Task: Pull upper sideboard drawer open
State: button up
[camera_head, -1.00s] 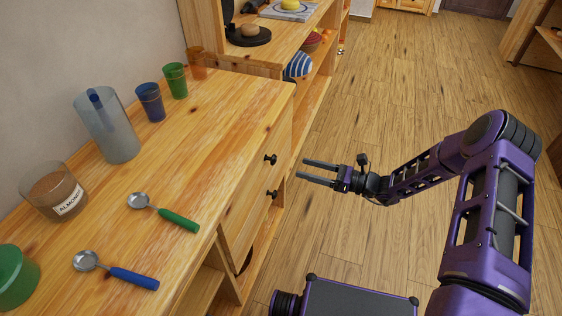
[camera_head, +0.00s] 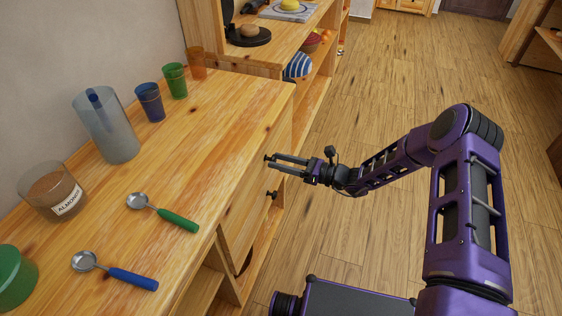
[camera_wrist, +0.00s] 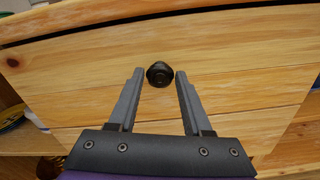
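The wooden sideboard (camera_head: 170,190) stands on the left, with its drawer fronts facing right. The upper drawer (camera_wrist: 90,75) fills the wrist view, its pale front flush under the top edge as far as I can see. Its round black knob (camera_wrist: 159,74) lies between the tips of my gripper (camera_wrist: 156,78). The fingers are open, one on each side of the knob, with a gap on both sides. In the head view my gripper (camera_head: 287,163) reaches the upper knob, which the fingers largely hide. The lower drawer's black knob (camera_head: 271,194) shows below.
On the sideboard top are a green spoon (camera_head: 165,214), a blue spoon (camera_head: 115,271), an almond jar (camera_head: 54,192), a pitcher (camera_head: 108,125) and several coloured cups (camera_head: 150,102). The wooden floor (camera_head: 380,90) right of the sideboard is clear.

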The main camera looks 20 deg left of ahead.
grip_shut()
dwell(1.1)
